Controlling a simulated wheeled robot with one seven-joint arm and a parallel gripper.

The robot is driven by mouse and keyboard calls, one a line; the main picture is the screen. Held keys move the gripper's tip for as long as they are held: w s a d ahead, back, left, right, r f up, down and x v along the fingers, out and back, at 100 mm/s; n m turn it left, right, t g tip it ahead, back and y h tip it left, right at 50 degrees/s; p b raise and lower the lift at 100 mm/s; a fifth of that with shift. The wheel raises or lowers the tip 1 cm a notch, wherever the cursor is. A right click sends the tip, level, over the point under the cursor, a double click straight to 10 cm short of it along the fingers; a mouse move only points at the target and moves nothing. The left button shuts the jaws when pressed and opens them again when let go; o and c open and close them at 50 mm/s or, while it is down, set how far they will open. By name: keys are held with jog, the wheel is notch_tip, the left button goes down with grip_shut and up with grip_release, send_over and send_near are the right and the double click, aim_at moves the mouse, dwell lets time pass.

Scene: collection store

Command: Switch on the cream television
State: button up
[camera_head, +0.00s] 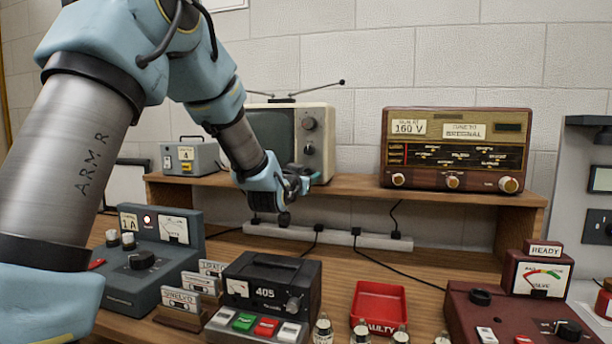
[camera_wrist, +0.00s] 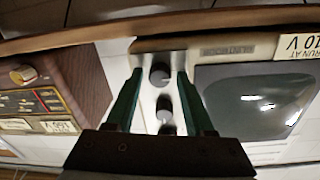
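The cream television (camera_head: 322,135) stands on the wooden shelf, with an antenna on top. My arm and gripper cover its left and lower part in the head view. In the wrist view it appears upside down, with its dark grey screen (camera_wrist: 255,100) on the right and a column of dark knobs beside it. My gripper (camera_wrist: 160,75) is open, its two teal fingers on either side of the television's lowest knob (camera_wrist: 160,76). Gaps show between fingers and knob; I cannot tell how near the tips are in depth. A label reading "RUN AT 110 V" (camera_wrist: 300,45) is by the screen.
A brown radio (camera_head: 455,150) stands right of the television on the shelf (camera_head: 360,190); a grey box (camera_head: 190,158) stands left. Below are a power strip (camera_head: 330,236), a blue-grey unit (camera_head: 150,275), a black 405 box (camera_head: 270,285), a red tray (camera_head: 379,305) and a maroon tester (camera_head: 470,300).

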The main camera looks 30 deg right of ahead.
grip_shut()
jog(key=shift+f+b, duration=0.1)
jog(key=shift+b, duration=0.2)
jog(key=shift+m+y+b, duration=0.3)
jog(key=shift+m+b, duration=6.9)
jog(key=shift+b, duration=0.85)
jog(key=shift+o, duration=1.1)
grip_release()
jog(key=shift+r, duration=0.2)
jog(key=shift+s+a, duration=0.1)
